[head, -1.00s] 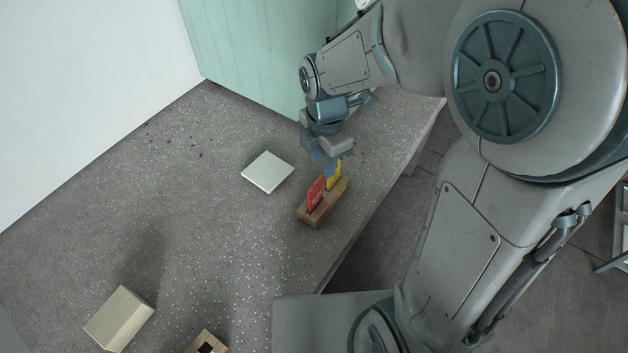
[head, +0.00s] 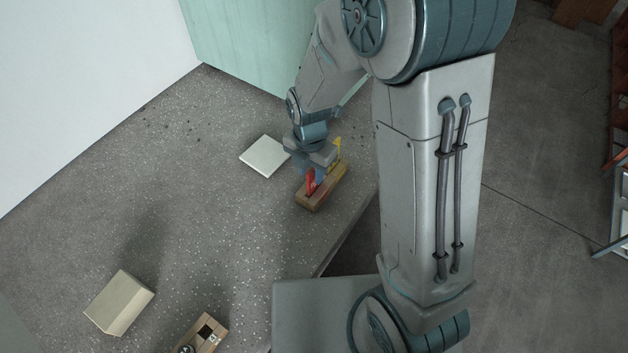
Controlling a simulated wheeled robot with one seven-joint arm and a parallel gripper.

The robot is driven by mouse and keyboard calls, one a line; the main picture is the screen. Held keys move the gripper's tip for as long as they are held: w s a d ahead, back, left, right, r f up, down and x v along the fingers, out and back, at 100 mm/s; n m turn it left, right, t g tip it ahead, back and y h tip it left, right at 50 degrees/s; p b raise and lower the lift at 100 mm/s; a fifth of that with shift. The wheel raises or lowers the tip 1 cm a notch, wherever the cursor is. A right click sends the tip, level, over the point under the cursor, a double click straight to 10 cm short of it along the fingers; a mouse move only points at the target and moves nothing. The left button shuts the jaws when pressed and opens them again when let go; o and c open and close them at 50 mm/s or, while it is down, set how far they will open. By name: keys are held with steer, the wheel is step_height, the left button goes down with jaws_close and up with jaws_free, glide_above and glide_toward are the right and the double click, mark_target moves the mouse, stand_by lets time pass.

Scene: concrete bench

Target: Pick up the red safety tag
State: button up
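The red safety tag (head: 310,184) stands upright in the slot of a wooden holder (head: 318,200) near the bench edge. A yellow tag (head: 337,150) stands in the same holder, behind and to the right of the red one. My gripper (head: 311,175) points down at the red tag, with its bluish fingers beside the tag's upper part. The fingers hide part of the tag. I cannot tell whether they are open around it or shut on it.
A white square tile (head: 264,157) lies just left of my gripper. A pale block (head: 119,302) and a wooden piece with a dark opening (head: 205,335) are at the lower left. A green panel (head: 250,45) stands behind. The bench middle (head: 210,220) is clear.

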mark_target(312, 181)
steer(key=f, duration=0.4)
steer(key=shift+d+f, duration=0.2)
steer(key=shift+f, duration=0.2)
jaws_close()
steer(key=shift+r, duration=0.1)
step_height(312, 181, up, 28)
steer(key=p, duration=0.1)
